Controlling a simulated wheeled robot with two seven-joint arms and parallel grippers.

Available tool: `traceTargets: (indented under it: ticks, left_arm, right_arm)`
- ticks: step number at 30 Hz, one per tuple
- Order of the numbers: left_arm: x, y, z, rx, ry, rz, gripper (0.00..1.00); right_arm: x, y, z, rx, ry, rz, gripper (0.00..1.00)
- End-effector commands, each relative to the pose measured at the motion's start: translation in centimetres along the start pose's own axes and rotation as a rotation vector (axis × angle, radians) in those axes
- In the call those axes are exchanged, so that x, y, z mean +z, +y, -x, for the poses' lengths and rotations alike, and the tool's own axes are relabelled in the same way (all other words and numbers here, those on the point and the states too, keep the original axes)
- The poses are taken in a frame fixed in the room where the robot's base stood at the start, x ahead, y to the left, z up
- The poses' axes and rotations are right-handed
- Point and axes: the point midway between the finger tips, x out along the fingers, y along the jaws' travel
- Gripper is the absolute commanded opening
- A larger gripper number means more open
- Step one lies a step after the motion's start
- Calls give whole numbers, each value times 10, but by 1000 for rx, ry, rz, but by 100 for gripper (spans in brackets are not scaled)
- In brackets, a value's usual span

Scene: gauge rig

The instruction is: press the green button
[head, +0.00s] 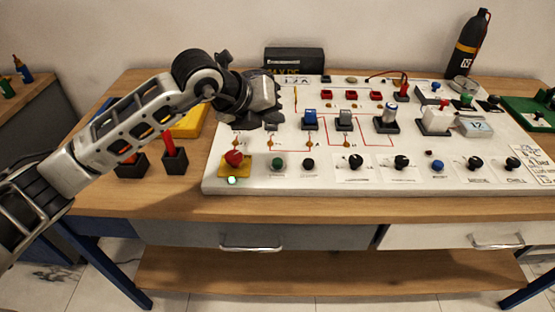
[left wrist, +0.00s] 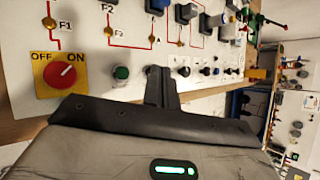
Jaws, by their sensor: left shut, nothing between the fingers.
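The green button (head: 278,163) sits in the front row of the white panel (head: 330,185), right of the red rotary switch (head: 234,158) on its yellow plate. In the left wrist view the green button (left wrist: 121,73) shows just left of my closed fingers, its face unobstructed. My left gripper (head: 272,121) is shut and empty. In the head view it hangs over the panel, behind the green button and apart from it. My right gripper is in neither view.
A black knob (head: 308,164) stands right of the green button. Blue (head: 310,119) and grey (head: 344,120) rocker switches stand behind. A dark holder with a red-handled tool (head: 174,158) stands left of the panel. A strip of bare wood lies along the table front.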

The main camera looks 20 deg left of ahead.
Motion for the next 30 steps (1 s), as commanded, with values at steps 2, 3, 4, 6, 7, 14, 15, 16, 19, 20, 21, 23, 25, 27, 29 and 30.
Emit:
traceTargets:
  ticks: [2,3,4,6,7,14,15,16,19,20,21,23,25,27,29,30]
  left_arm:
    - [-2,1,-2,-1,1,0,0]
    - [-3,3,-4,-1,2,0,0]
    - [-5,4,-6,-1,2,0,0]
    - [-9,8,-11,-1,2,0,0]
    - [-11,10,-14,-1,2,0,0]
    - [-28,27,-38,-2,2,0,0]
    - [-31,30,-42,-1,2,0,0]
    - [-33,32,-44,-1,2,0,0]
    - [-39,38,-54,-3,1,0,0]
    - [-40,39,-55,-3,1,0,0]
    - [-42,41,-57,-3,1,0,0]
    - [-44,42,-59,-3,1,0,0]
    - [-45,43,-61,-3,0,0,0]
    - [-45,44,-62,-3,0,0,0]
    - [-45,44,-62,-3,0,0,0]
    - [-45,44,-62,-3,0,0,0]
  right_arm:
    - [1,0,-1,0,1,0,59]
    - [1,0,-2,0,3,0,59]
    - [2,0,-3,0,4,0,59]
    - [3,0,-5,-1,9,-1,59]
    - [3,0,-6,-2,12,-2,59]
    - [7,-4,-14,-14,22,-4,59]
    - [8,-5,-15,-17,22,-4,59]
    - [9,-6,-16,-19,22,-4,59]
    - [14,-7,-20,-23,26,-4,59]
    - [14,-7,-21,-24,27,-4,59]
    - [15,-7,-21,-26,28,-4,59]
    - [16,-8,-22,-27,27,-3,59]
    - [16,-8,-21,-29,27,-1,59]
    - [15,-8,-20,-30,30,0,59]
    - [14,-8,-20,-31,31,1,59]
    - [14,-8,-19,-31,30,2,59]
